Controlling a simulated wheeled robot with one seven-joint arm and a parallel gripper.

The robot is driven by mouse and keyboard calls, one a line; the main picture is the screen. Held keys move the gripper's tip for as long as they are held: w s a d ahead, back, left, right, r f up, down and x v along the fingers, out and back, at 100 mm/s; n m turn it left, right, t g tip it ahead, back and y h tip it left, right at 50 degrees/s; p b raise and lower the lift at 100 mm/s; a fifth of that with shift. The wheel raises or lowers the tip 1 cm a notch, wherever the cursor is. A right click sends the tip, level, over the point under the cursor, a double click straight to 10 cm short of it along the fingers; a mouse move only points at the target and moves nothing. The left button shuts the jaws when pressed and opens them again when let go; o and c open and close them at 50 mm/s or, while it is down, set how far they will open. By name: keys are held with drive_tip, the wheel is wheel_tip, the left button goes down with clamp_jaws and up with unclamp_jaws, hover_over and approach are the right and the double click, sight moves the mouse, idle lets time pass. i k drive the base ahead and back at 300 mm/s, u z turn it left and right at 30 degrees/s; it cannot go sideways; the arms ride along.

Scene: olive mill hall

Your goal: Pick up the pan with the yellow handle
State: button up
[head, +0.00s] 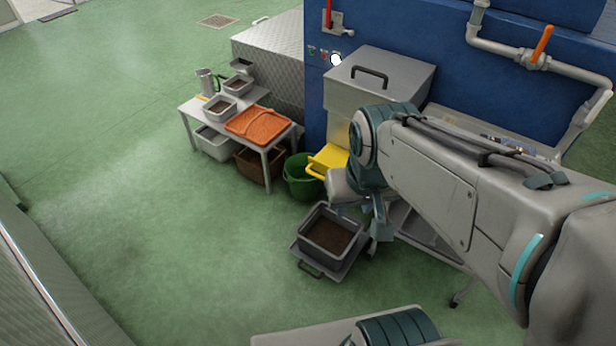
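A small grey pan (221,107) with brown contents sits on the near left part of a low white table. A short yellow piece that looks like its handle (202,97) sticks out at its left. Two similar grey pans, one in the middle (238,86) and one at the back (241,65), stand behind it; I see no yellow on them. My gripper (377,232) points down, right of the table and well apart from the pans. It is beside a grey tub. Its fingers are small and partly hidden by my arm, so their opening is unclear.
The white table (190,112) also bears a metal jug (207,82) and an orange tray (258,124). A white bin (213,146), brown crate (258,168), green bucket (300,182) and yellow container (329,158) stand low around it. The grey tub (330,237) holds brown matter. Floor at left is clear.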

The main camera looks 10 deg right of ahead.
sight(221, 107)
drive_tip(key=u, duration=1.2)
drive_tip(key=i, duration=5.6)
drive_tip(key=z, duration=2.7)
